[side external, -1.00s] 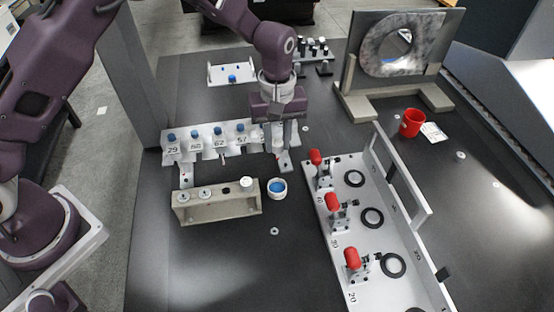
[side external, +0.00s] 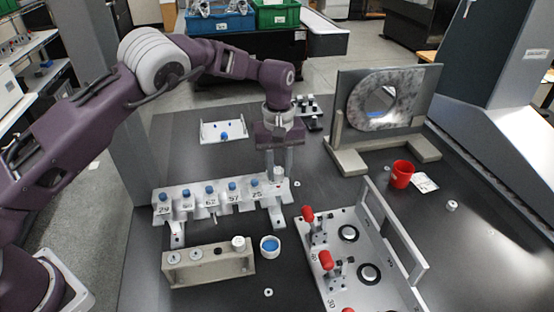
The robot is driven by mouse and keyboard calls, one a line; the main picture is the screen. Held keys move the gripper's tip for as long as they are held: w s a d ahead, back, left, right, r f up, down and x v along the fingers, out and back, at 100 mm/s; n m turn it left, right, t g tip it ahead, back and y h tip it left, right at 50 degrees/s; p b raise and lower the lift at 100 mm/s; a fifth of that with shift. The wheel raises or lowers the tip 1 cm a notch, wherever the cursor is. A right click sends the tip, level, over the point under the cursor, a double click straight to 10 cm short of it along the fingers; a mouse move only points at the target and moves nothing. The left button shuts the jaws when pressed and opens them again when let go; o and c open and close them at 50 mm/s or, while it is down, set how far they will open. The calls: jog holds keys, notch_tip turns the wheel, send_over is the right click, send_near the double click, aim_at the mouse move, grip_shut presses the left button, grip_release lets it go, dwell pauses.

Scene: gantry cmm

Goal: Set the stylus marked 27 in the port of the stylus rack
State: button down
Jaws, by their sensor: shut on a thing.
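My gripper (side external: 279,170) points down at the right end of the pale stylus rack (side external: 176,228). It is shut on a small white cylindrical piece (side external: 279,173), which looks like a stylus; its marking cannot be read. The rack holds a row of blue-topped styli, the leftmost (side external: 163,197) above a label like 29 and the rightmost (side external: 254,183) above a label like 25. The held piece is beside the rightmost blue top. Whether it touches the rack or sits in a port cannot be told.
A fixture with red handles (side external: 308,214) is at right. A red cup (side external: 402,174) and an upright ring plate (side external: 388,105) stand farther right.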

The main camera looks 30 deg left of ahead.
aim_at(278, 185)
jog(key=shift+f, duration=3.35)
jog(key=shift+f, duration=0.25)
jog(key=c, duration=1.1)
grip_release()
notch_tip(278, 185, up, 7)
jog(key=shift+r, duration=0.1)
